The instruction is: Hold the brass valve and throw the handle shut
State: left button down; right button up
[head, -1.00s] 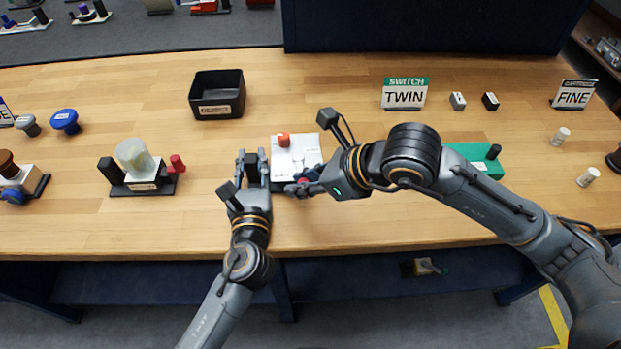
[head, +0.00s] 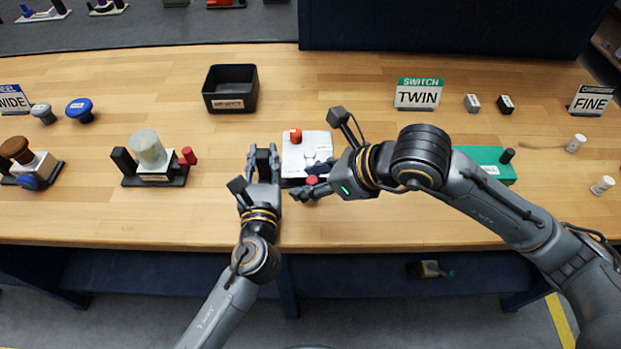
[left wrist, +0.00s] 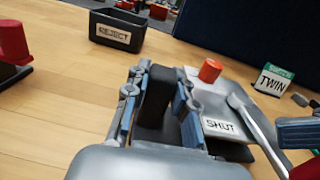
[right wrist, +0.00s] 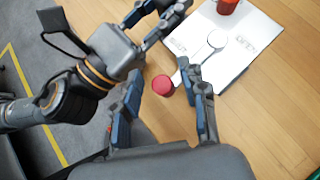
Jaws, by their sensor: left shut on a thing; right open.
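The valve fixture is a white plate (head: 295,166) with an orange-red cap (head: 296,135), near the bench front; no brass colour shows on it. Its grey lever handle (right wrist: 192,62) points toward the front edge and ends in a red knob (right wrist: 162,85). A SHUT label (left wrist: 220,126) is on the plate's left part. My left gripper (head: 263,155) is shut on a dark upright block (left wrist: 155,97) at the plate's left side. My right gripper (right wrist: 165,95) is open at the front of the plate, its fingers on either side of the knob; contact is unclear. It also shows in the head view (head: 310,182).
A black reject tray (head: 231,104) stands behind on the left. A fixture with a pale dome and red knob (head: 188,155) is to the left. A green block (head: 485,160) lies behind my right arm. A TWIN sign (head: 417,96) stands at the back. Bare bench lies between them.

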pick_arm(q)
jog(key=shift+f, duration=0.2)
pick_arm(e)
jog(key=v, duration=1.2)
jog(key=shift+s, duration=0.1)
pick_arm(q)
jog(key=c, duration=1.1)
grip_release()
jog(key=shift+o, duration=0.3)
jog(key=shift+w+a, duration=0.1)
jog(key=shift+r, duration=0.1)
